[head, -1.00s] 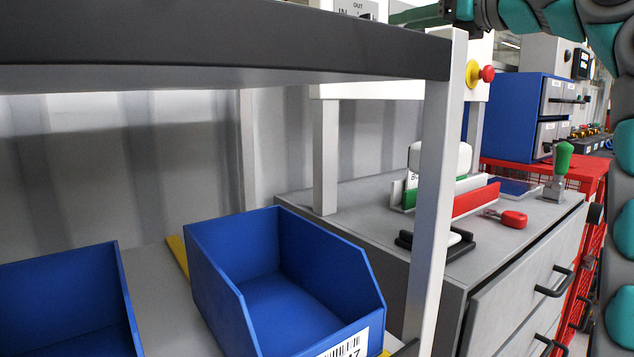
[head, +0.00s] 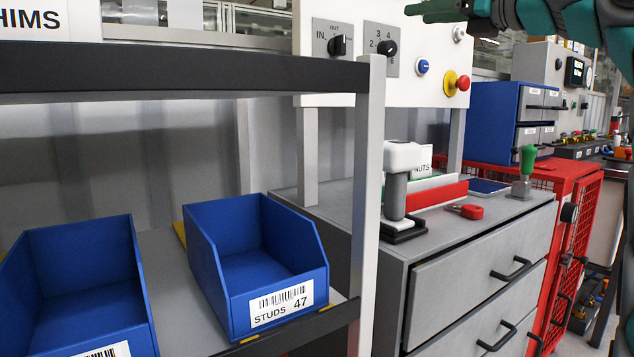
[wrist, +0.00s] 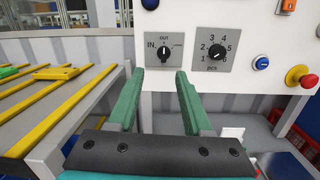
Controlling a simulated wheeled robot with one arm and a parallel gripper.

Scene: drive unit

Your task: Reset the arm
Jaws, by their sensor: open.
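My gripper (wrist: 160,105) is open in the wrist view, its two green fingers apart with nothing between them. It points toward the white control panel (wrist: 230,70), below the IN/OUT knob (wrist: 164,51) and the numbered knob (wrist: 217,52). In the head view my gripper (head: 432,12) shows at the top edge, in front of the upper part of the panel (head: 345,88). My teal and black arm (head: 560,15) reaches in from the upper right.
A grey drawer cabinet (head: 470,285) carries a white-topped device (head: 398,175) and a red-handled item (head: 466,211). A red mesh cabinet (head: 570,240) stands at right.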

